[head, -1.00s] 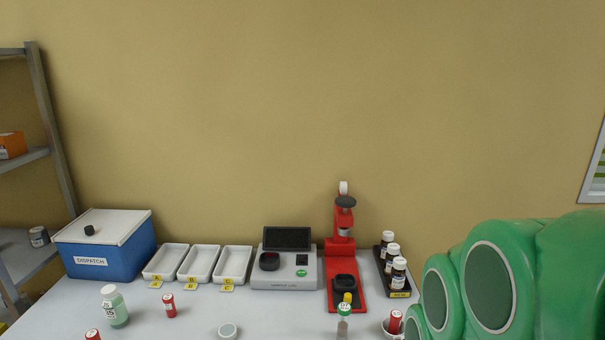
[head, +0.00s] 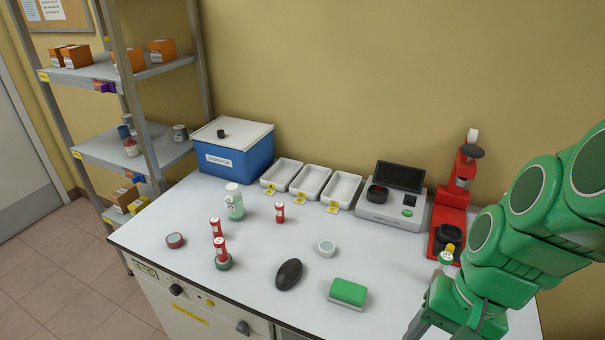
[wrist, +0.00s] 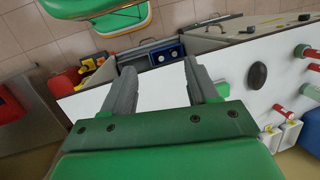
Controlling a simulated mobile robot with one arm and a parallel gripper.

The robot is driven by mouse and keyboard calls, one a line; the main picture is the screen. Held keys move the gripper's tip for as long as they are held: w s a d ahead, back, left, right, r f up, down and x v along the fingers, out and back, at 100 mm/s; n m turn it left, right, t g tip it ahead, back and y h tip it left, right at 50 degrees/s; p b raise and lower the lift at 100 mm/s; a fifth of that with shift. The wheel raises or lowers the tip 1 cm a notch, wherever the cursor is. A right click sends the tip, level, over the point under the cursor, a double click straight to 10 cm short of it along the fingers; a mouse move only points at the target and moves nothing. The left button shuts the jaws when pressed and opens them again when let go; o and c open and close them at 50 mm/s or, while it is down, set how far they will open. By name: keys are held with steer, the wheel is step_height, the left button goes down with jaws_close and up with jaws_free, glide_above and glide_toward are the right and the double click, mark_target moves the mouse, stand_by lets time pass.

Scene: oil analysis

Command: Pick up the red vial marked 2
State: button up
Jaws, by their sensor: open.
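One (head: 279,213) stands in front of the white trays. Another (head: 215,228) stands further left. The third (head: 221,248) is in front of it, on a round green-grey base (head: 223,264). Their numbers are too small to read, so I cannot tell which is marked 2. My gripper is open and empty in the wrist view (wrist: 160,82), with its two grey fingers apart. In the head view its grey fingers are partly cut off at the bottom edge, well right of the vials.
A green bottle (head: 234,201) stands behind the vials. A blue dispatch box (head: 235,150) and red press (head: 455,200) stand at the back.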

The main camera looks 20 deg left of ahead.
steer(key=w+a+f+m+g+y, duration=0.15)
steer(key=w+a, duration=0.35)
steer(key=a, duration=0.5)
steer(key=w+a+m+y, duration=0.25)
steer(key=w+a, duration=0.25)
steer(key=a, duration=0.5)
steer(key=w+a+m+g+y, duration=0.1)
steer(key=w+a+y, duration=0.3)
steer(key=a, duration=0.6)
steer(key=m+y, duration=0.2)
steer(key=m, duration=0.7)
glide_toward(216, 227)
steer(key=shift+w+t+x, duration=0.2)
steer(key=shift+t+x, duration=0.05)
steer(key=shift+x, duration=0.9)
steer(key=shift+w+a+f, duration=0.15)
steer(key=shift+a+f, duration=0.3)
steer(key=shift+f, duration=0.05)
steer(key=shift+x, duration=3.9)
steer(key=shift+f, duration=0.15)
steer(key=c, duration=1)
